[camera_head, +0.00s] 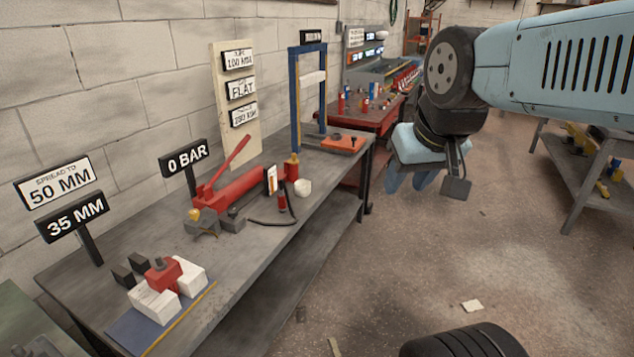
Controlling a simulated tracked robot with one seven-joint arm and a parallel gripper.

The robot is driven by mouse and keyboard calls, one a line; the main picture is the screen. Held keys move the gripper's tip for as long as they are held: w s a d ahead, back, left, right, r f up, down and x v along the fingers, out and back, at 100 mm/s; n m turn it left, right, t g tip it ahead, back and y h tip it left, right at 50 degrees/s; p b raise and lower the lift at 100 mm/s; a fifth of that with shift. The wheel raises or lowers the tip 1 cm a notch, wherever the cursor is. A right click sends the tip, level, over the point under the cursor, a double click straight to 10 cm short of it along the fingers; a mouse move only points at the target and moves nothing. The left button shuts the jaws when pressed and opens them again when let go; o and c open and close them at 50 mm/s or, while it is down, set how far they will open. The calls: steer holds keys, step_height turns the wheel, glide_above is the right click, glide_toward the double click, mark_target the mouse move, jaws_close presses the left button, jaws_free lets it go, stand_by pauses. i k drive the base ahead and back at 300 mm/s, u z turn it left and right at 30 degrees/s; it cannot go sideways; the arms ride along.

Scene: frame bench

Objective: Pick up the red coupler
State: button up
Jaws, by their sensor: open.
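A small red upright piece with a dark top (282,201) stands on the grey bench (243,262) beside a black hose; it looks like the red coupler, but it is too small to be sure. The red hand pump (240,188) lies just left of it, with its handle raised.
A white lump (303,187) and an orange-and-white upright item (271,180) stand close to the red piece. A blue press frame (295,100) rises behind. A red spreader block (163,272) sits between white blocks at the front left. The floor right of the bench is mostly clear.

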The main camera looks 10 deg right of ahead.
mark_target(281, 198)
steer(key=z, duration=0.2)
steer(key=i, duration=1.15)
steer(key=u, duration=0.25)
